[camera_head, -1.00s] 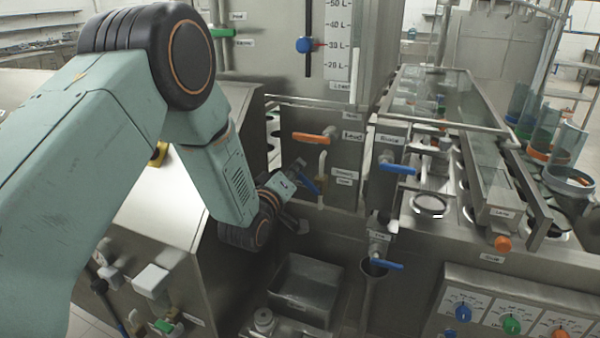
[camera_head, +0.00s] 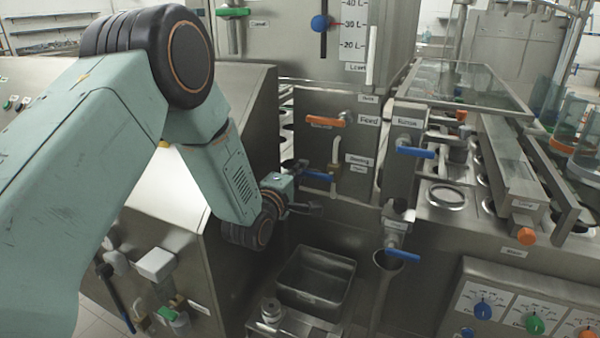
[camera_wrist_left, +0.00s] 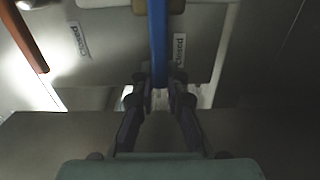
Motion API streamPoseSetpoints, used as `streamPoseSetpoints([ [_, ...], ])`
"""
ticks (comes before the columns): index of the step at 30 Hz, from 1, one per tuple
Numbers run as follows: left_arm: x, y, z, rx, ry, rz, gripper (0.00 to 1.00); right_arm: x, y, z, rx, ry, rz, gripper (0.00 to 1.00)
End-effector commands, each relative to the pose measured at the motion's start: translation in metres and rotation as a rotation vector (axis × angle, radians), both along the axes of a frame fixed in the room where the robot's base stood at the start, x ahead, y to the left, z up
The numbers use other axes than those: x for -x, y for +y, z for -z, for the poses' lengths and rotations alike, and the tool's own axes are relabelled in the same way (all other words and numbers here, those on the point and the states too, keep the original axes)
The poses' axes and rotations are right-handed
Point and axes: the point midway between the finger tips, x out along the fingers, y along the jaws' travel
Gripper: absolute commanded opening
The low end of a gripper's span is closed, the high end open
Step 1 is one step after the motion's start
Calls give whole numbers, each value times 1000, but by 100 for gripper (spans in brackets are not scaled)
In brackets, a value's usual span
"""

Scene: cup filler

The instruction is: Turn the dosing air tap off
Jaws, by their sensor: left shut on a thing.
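A tap with a blue handle (camera_head: 318,177) is on the steel panel, left of a small label (camera_head: 359,160) that seems to read "Dosing". A pale pipe (camera_head: 334,170) runs beside it. My left gripper (camera_head: 300,188) is at this handle. In the left wrist view the blue handle (camera_wrist_left: 158,40) runs upright between the two dark fingers (camera_wrist_left: 159,82), which are shut on it. "Closed" labels (camera_wrist_left: 180,50) show behind it there. The tap body is partly hidden by the gripper. My right gripper is not in view.
An orange tap handle (camera_head: 325,121) is just above. Other blue handles are at the right (camera_head: 416,151) and lower right (camera_head: 404,256). A steel bin (camera_head: 316,277) stands below. A steel cabinet (camera_head: 190,215) is close on the left.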

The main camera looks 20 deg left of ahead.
Motion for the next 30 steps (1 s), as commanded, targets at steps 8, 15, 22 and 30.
streamPoseSetpoints([
  [8,0,0,2,26,1,1,0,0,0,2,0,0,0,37],
  [15,0,0,2,26,2,1,0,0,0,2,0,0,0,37],
  [22,0,0,2,24,2,1,28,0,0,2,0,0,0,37],
  [30,0,0,2,24,1,1,37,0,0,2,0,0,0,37],
])
